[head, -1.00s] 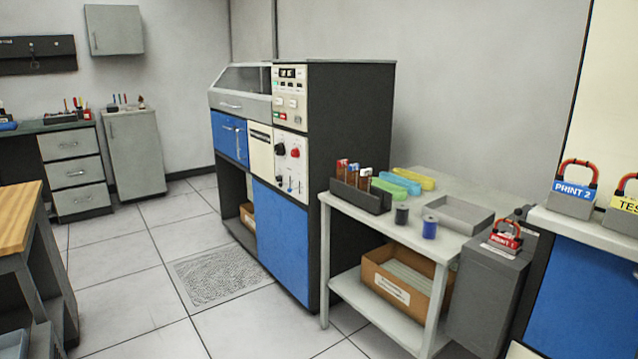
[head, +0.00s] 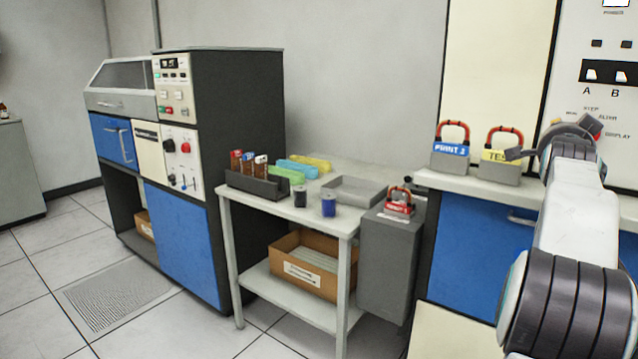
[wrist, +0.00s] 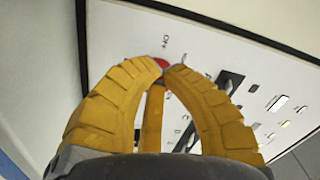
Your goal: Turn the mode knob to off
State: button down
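Labels including STEP, ALTER and DISPLAY ring a partly hidden control there. A black knob (head: 170,146) is on the left machine's front. I cannot read which knob is the mode knob.
A grey table (head: 345,222) holds a dark card rack, colored trays and two spools. A grey shelf (head: 428,177) with red-handled blocks stands before the panel. A cardboard box (head: 300,276) sits below the table. The floor at left is clear.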

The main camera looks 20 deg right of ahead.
jog(key=shift+s+a, duration=0.1)
jog(key=c, duration=1.9)
grip_release()
grip_shut()
jog(key=shift+s+d+r+p+x, duration=0.1)
jog(key=shift+s+p+x, duration=0.05)
jog(key=shift+p+x, duration=1.35)
jog(key=shift+s+d+r+p+x, duration=0.1)
jog(key=shift+s+p+x, duration=0.05)
jog(key=shift+p+x, duration=1.3)
jog(key=shift+w+a, duration=0.2)
